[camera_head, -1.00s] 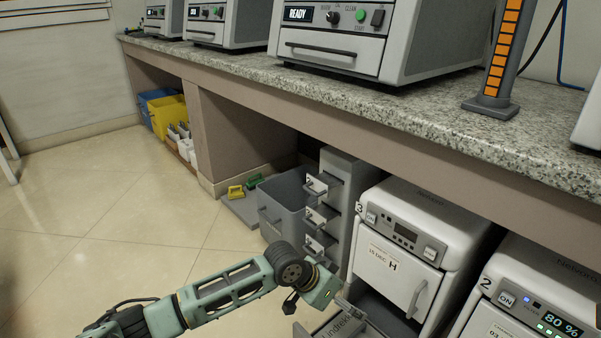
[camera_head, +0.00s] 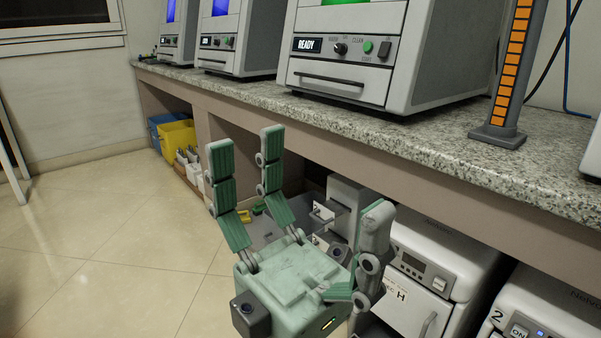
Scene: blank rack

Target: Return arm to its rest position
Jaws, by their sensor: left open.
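My left gripper (camera_head: 308,195) is raised in the middle of the view, its green-padded fingers pointing up and spread wide apart. It is open and nothing shows between its fingers. It stands in front of the counter and the under-counter units, and its palm and fingers hide part of them. My right gripper is not in view.
A speckled granite counter (camera_head: 420,145) runs across, bearing white machines, one with a READY display (camera_head: 307,45), and an orange-striped post (camera_head: 508,75). Below are white units (camera_head: 440,245), a grey drawer stack (camera_head: 345,192), and yellow (camera_head: 176,136) and blue bins. Floor at left is clear.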

